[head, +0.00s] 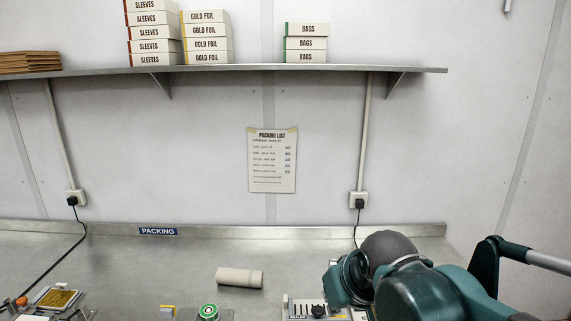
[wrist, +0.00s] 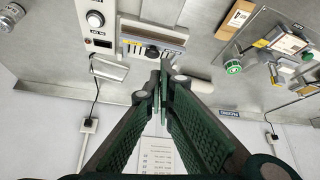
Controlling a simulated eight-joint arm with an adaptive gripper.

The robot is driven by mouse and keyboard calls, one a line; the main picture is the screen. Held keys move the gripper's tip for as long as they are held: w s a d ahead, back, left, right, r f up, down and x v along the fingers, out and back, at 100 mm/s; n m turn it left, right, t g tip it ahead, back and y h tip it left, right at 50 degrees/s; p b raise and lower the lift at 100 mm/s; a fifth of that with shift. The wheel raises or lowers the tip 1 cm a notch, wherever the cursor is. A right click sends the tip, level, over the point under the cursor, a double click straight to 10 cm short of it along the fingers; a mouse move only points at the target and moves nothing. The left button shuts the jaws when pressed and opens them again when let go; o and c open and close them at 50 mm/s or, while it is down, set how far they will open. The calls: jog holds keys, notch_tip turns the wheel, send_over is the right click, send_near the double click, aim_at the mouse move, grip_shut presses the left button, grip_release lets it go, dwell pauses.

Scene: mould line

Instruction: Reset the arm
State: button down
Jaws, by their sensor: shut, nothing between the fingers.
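My gripper (wrist: 161,88) shows in the wrist view as two dark green fingers meeting at their tips. It is shut with nothing between the fingers. It hangs in the air over the metal bench, with the bench (wrist: 60,55) and its devices beyond the tips. In the head view my arm stands at the lower right, over the right part of the bench (head: 150,255). The fingertips cannot be made out in the head view.
A pale roll (head: 239,277) lies on the bench left of my arm. A sealer-like device (head: 300,308) is partly hidden by my arm. A green-knobbed device (head: 208,311) stands at the front edge. A shelf (head: 230,69) with boxes spans the wall. The bench's back left is clear.

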jog(key=s+d+f+m+t+h+b, duration=0.1)
jog(key=s+d+f+m, duration=0.2)
jog(key=s+d, duration=0.5)
jog(key=d+f, duration=0.1)
jog(key=d, duration=0.2)
jog(key=shift+s+f+h, duration=0.3)
notch_tip(320, 180, down, 11)
jog(key=b, duration=1.1)
jog(key=shift+f+b, duration=0.2)
jog(key=shift+b, duration=0.15)
